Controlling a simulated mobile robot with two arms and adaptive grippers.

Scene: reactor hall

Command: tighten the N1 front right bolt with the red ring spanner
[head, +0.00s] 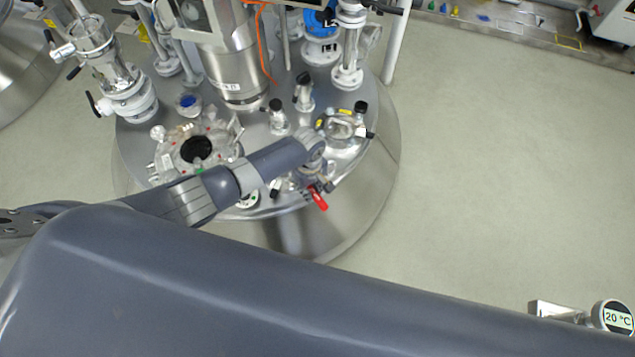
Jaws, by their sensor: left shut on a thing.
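The red ring spanner (319,199) shows as a short red piece at the front edge of the steel reactor lid (225,205). My left gripper (311,184) points down over the front right of the lid and is shut on the spanner. My wrist and the gripper hide most of the spanner and the fittings under it. I cannot make out the N1 front right bolt, nor tell whether the spanner's ring sits on it. My right gripper is not in view.
An open round port (197,149) lies left of my left forearm. A glass-topped flange (343,128) is close behind my gripper on the right. Valves and a tall steel column (232,70) crowd the lid's back. A 20 °C gauge (615,317) is at lower right. The right floor is clear.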

